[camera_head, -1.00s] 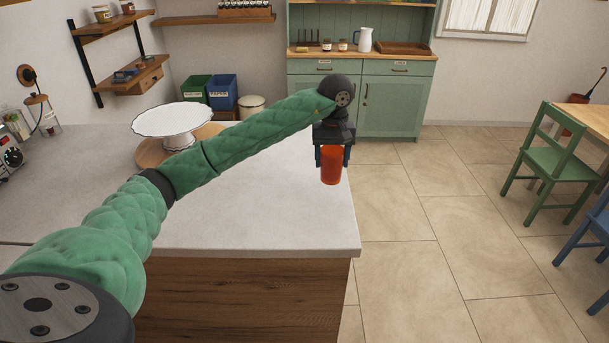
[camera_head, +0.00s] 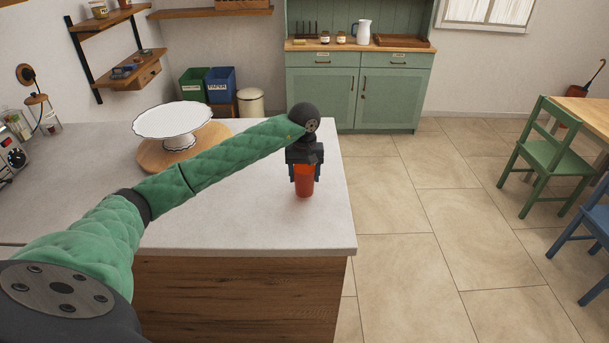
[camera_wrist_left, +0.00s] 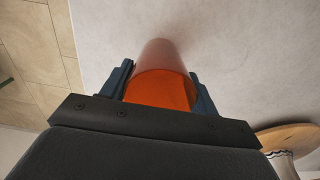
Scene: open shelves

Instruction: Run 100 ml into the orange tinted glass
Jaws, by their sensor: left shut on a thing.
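The orange tinted glass (camera_head: 304,182) is upright between the fingers of my left gripper (camera_head: 304,174), over the right part of the white counter. My left gripper is shut on it. In the left wrist view the glass (camera_wrist_left: 160,85) sits between the two blue-grey fingers of the gripper (camera_wrist_left: 163,88), with the pale counter around it. I cannot tell if its base touches the counter. My right gripper is not in view.
A white cake stand (camera_head: 174,122) stands on a round wooden board (camera_head: 150,155) on the counter (camera_head: 250,215), left of the gripper. The counter's right edge is close to the glass, with tiled floor beyond. A machine with a dial (camera_head: 14,155) is at far left.

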